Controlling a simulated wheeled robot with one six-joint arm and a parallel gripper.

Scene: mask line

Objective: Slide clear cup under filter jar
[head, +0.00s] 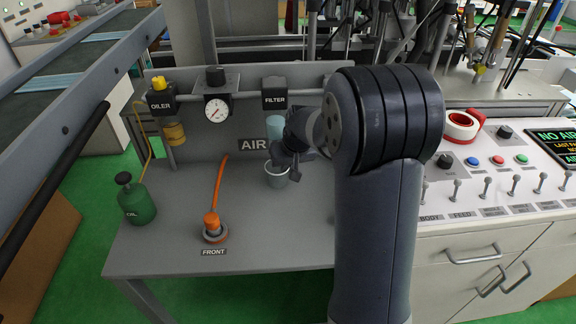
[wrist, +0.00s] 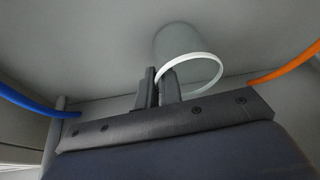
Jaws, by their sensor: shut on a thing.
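The clear cup (head: 278,178) stands on the grey bench top, below the filter jar. In the wrist view the cup (wrist: 207,72) shows a pale rim and a see-through wall. My gripper (head: 288,170) is at the cup's right side in the head view. In the wrist view its two fingers (wrist: 160,85) are close together at the cup's rim, shut on the cup's wall. The pale blue filter jar (head: 275,126) hangs under the black block labelled FILTER (head: 275,93). My arm hides part of the space to the right of the cup.
An orange fitting with a hose (head: 212,225) stands left of the cup, near the FRONT label. A green oil can (head: 136,199) stands at the bench's left end. The oiler (head: 161,97) and a gauge (head: 216,108) hang left of the filter.

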